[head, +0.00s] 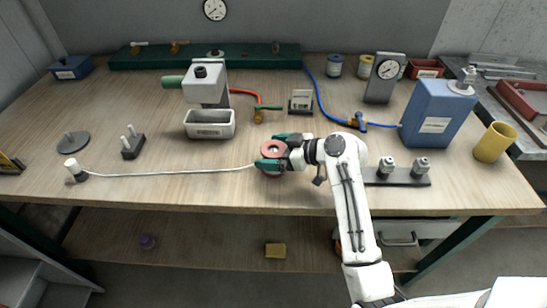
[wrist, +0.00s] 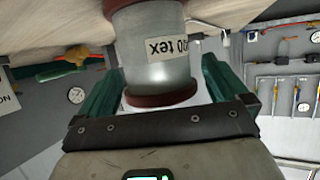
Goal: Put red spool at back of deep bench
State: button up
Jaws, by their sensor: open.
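The red spool (head: 272,152) stands near the front edge of the wooden bench (head: 225,185), in the middle. A pale strand runs left from it to a small white-topped guide (head: 73,168). My gripper (head: 271,149) reaches in from the right, its green fingers on either side of the spool. In the wrist view the spool (wrist: 160,68) shows a grey body, dark red flanges and an upside-down label ending in "tex". It sits between the open fingers (wrist: 158,88); whether they touch it I cannot tell.
At the back stand two small spools (head: 335,66), a dial gauge (head: 383,78) and a long green rail (head: 205,57). A grey hopper device (head: 208,105) is behind left. A blue canister (head: 437,112) and yellow cup (head: 493,142) are right. Red and blue hoses cross the middle back.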

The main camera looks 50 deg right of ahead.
jog(key=shift+c, duration=0.2)
jog(key=c, duration=1.3)
jog(key=shift+r, duration=0.1)
jog(key=shift+r, duration=0.4)
jog(key=r, duration=0.1)
jog(key=r+b, duration=0.1)
jog(key=shift+s+r, duration=0.2)
jog(key=shift+r, duration=0.15)
jog(key=s+a+r+p, duration=0.1)
jog(key=s+r, duration=0.2)
jog(key=s, duration=0.1)
jog(key=s+a+r+p, duration=0.1)
jog(key=s+r, duration=0.2)
jog(key=s, duration=0.1)
jog(key=s+a+r+p, duration=0.1)
jog(key=s+r, duration=0.2)
jog(key=s, duration=0.2)
jog(key=shift+a+r, duration=0.2)
jog(key=shift+a, duration=0.2)
